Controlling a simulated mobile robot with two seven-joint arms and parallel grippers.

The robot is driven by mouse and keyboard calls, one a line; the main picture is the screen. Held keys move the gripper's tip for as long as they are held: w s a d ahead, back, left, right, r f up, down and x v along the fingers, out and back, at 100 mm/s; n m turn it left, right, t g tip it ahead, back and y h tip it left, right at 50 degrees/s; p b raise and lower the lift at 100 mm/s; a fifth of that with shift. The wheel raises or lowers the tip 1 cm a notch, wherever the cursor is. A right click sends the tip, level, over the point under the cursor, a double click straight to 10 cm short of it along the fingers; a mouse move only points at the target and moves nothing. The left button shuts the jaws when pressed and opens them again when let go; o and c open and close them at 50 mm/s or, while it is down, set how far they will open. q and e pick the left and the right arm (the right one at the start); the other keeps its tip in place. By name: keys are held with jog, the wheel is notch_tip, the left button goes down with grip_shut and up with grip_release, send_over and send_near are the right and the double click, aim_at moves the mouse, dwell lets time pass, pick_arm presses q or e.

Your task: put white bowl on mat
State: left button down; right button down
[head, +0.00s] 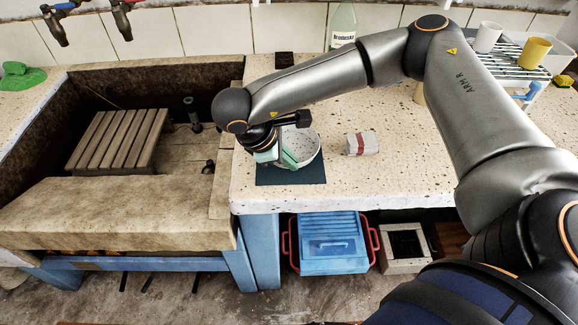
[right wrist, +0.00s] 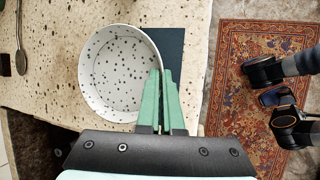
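The white bowl (head: 311,146), with dark speckles inside, is upright over the dark mat (head: 305,178) on the stone counter; its far part reaches past the mat's back edge in the head view. The right wrist view also shows the bowl (right wrist: 118,75), with a strip of the mat (right wrist: 174,52) beside it. My right gripper (head: 287,158) has its green fingers close together at the bowl's rim, seemingly one on each side; they also show in the right wrist view (right wrist: 161,75). I cannot tell whether the bowl's base touches the mat. My left gripper does not show.
A grey block with a red band (head: 362,144) lies right of the bowl. A bottle (head: 343,27) stands behind. A wire rack (head: 508,58) bears a white cup (head: 487,37) and a yellow cup (head: 534,52). The sunken trough (head: 60,130) is left of the mat.

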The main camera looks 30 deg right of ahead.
jog(key=shift+a+f, duration=0.15)
jog(key=shift+f, duration=0.9)
jog(key=shift+f, duration=0.15)
jog(key=c, duration=1.1)
grip_release()
